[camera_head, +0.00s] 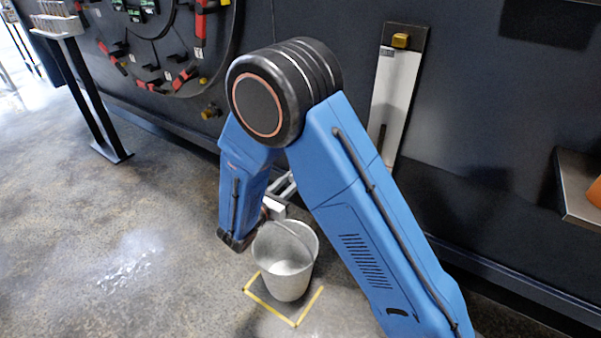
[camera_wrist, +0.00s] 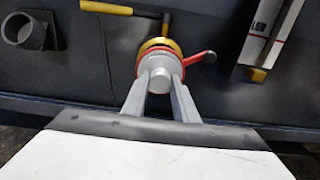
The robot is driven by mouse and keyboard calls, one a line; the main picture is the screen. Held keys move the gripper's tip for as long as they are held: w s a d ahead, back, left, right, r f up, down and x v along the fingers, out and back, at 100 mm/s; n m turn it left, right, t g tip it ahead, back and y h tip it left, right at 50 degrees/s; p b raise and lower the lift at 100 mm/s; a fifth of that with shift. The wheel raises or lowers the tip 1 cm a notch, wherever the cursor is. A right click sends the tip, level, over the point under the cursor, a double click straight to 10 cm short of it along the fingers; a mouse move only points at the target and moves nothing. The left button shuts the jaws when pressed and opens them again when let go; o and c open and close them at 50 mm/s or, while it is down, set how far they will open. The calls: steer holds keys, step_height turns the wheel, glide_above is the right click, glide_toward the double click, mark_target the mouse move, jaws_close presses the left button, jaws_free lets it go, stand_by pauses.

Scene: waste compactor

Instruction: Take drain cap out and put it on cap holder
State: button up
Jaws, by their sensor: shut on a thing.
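In the wrist view, my gripper (camera_wrist: 160,85) has its two grey fingers on either side of the grey round drain cap (camera_wrist: 159,64), shut on it. The cap sits at the front of a fitting with a red rim and a yellow ring (camera_wrist: 158,44), at the wall. I cannot tell whether the cap is still seated or loose. A dark short cylinder on a bracket (camera_wrist: 28,30) at the upper left looks like the cap holder; it appears empty. In the head view, my gripper (camera_head: 272,207) is low by the wall, and my arm hides the drain.
A red lever (camera_wrist: 198,56) sticks out right of the fitting; a yellow handle (camera_wrist: 105,8) is above left. A metal bucket (camera_head: 286,262) stands in a yellow floor marking (camera_head: 290,321), close to my gripper. A shelf (camera_head: 577,190) juts out at right.

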steer(key=shift+s+a, duration=0.35)
steer(key=shift+s, duration=0.05)
stand_by(0.6)
steer(key=v, duration=0.6)
steer(key=shift+s+a, duration=0.15)
steer(key=shift+s, duration=0.1)
stand_by(1.3)
stand_by(0.3)
